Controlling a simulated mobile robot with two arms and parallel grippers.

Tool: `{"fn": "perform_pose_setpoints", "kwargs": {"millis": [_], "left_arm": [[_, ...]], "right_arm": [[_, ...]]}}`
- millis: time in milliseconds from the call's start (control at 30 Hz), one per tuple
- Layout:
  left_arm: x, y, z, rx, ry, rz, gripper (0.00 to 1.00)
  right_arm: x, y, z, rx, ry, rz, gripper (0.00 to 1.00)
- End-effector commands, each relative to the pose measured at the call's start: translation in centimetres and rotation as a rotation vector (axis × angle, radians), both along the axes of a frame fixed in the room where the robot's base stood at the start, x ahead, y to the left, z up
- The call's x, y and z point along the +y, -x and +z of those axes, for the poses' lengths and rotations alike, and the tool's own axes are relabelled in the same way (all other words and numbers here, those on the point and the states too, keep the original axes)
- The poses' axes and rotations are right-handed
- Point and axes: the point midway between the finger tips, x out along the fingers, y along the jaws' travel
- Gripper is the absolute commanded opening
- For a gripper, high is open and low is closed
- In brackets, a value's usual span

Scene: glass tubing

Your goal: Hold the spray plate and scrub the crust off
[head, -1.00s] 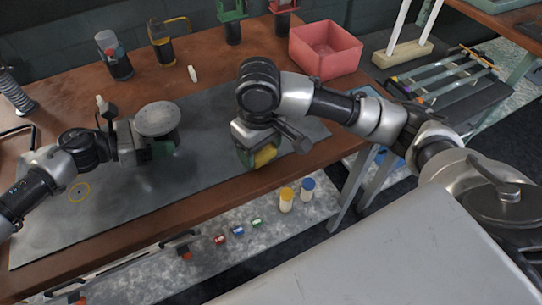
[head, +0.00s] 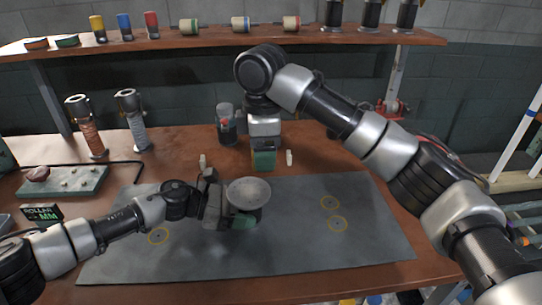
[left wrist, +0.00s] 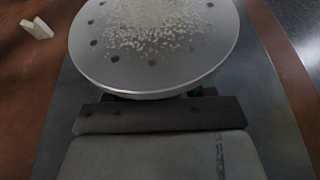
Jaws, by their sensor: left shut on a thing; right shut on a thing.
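The spray plate (head: 248,193) is a round grey disc, face up above the dark mat. My left gripper (head: 232,218) is shut on it from below. In the left wrist view, pale crust grains (left wrist: 155,22) cover the middle of the plate's face (left wrist: 155,72), with dark holes around them. My right gripper (head: 264,158) points down beyond the plate in the head view, apart from it in the picture. It is shut, with green at its tip; what it holds is not clearly visible from this side. The right gripper is not in the left wrist view.
The grey mat (head: 370,225) is clear to the right of the plate. Small white pieces (head: 289,158) stand nearby. A shelf (head: 200,38) runs along the back.

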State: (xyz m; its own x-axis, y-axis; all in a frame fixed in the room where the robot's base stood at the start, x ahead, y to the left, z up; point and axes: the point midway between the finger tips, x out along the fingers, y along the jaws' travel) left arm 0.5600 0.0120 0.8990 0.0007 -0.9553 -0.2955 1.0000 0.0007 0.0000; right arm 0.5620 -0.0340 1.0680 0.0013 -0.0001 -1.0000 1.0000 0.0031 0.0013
Motion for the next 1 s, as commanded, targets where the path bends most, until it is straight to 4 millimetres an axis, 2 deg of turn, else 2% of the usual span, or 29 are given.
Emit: {"fn": "perform_pose_setpoints", "kwargs": {"millis": [767, 800, 1000], "left_arm": [[-0.1, 0.1, 0.0, 0.001, 0.0, -0.002, 0.42], [-0.1, 0.1, 0.0, 0.001, 0.0, -0.002, 0.42], [-0.1, 0.1, 0.0, 0.001, 0.0, -0.002, 0.42]], "right_arm": [[-0.1, 0.1, -7.4, 0.003, 0.0, -0.003, 0.46], [0.3, 0.1, -7.7, 0.001, -0.001, -0.001, 0.43], [2.2, 0.2, -7.6, 0.0, -0.001, -0.002, 0.43]]}}
